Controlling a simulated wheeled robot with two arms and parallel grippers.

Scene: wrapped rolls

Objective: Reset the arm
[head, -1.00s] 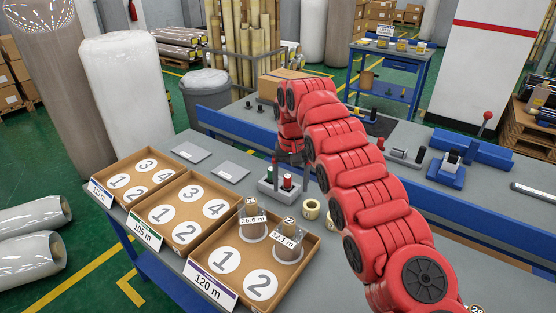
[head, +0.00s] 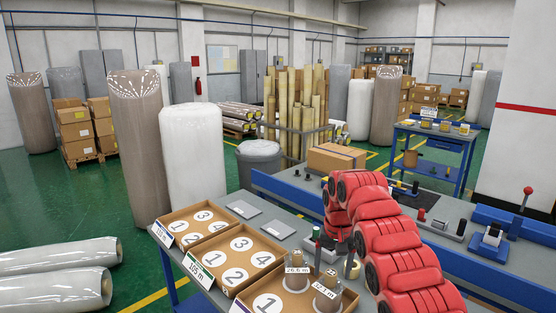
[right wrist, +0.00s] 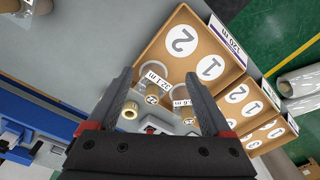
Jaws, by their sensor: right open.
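The rolls also show in the head view, one tagged 26.6 m (head: 296,275) and one tagged 32.1 m (head: 327,295). My left gripper is not in view.
The 105 m tray (head: 262,241) and another numbered tray (head: 178,218) stand beside the 120 m tray, with empty numbered circles. A cardboard box (head: 337,157), a blue rail (head: 290,197) and clamp fixtures (head: 490,240) are on the bench. Large wrapped rolls lie on the floor at left.

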